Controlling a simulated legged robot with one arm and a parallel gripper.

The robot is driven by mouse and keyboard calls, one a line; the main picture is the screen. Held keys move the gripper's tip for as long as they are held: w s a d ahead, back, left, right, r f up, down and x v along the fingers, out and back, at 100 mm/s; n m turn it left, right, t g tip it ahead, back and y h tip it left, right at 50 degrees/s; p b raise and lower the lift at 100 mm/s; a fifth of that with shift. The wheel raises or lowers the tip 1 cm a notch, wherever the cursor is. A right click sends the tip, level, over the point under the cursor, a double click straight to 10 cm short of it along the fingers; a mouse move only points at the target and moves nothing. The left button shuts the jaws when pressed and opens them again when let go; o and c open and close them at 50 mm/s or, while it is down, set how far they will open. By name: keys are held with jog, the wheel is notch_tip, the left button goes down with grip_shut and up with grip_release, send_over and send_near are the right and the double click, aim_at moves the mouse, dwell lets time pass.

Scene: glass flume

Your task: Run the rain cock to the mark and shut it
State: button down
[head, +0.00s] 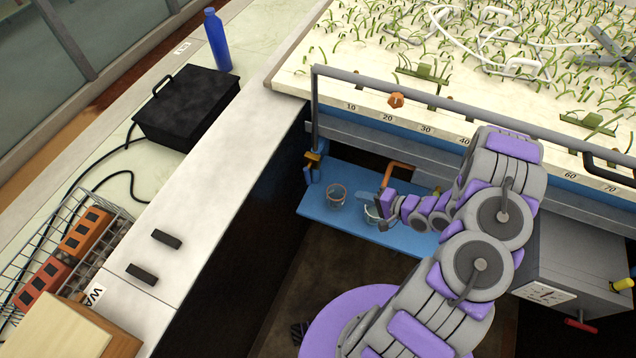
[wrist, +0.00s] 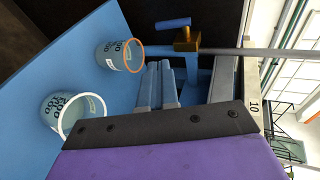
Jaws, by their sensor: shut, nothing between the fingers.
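The brass cock (head: 312,160) with a blue handle is at the lower end of the grey upright pipe, over the left end of the blue shelf (head: 318,212). In the wrist view the brass body (wrist: 187,40) shows with its blue lever (wrist: 172,22). A clear beaker (head: 337,195) stands on the shelf near the cock; the beaker nearer the cock in the wrist view (wrist: 120,52) has an orange ring. A second beaker (head: 370,214) is partly hidden by my gripper (head: 382,207). My fingers (wrist: 158,68) are together and empty, apart from the cock. No water stream is discernible.
An orange bent pipe (head: 398,166) rises behind my gripper. A white ledge (head: 215,170) borders the left.

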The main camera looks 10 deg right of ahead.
jog(key=b, duration=0.3)
send_near(310, 179)
jog(key=f+x, duration=0.1)
jog(key=x, duration=0.4)
jog(key=shift+w+a+f, duration=0.1)
jog(key=shift+w+a, duration=0.3)
jog(key=shift+w, duration=0.1)
jog(key=shift+w+a+p, duration=0.15)
jog(key=shift+p, duration=0.15)
jog(key=shift+w+a, duration=0.1)
jog(key=shift+w+a+f+t+y+p, duration=0.1)
jog(key=shift+f+t+y+p, duration=0.1)
jog(key=shift+t+y+p, duration=0.35)
jog(key=shift+a, duration=0.1)
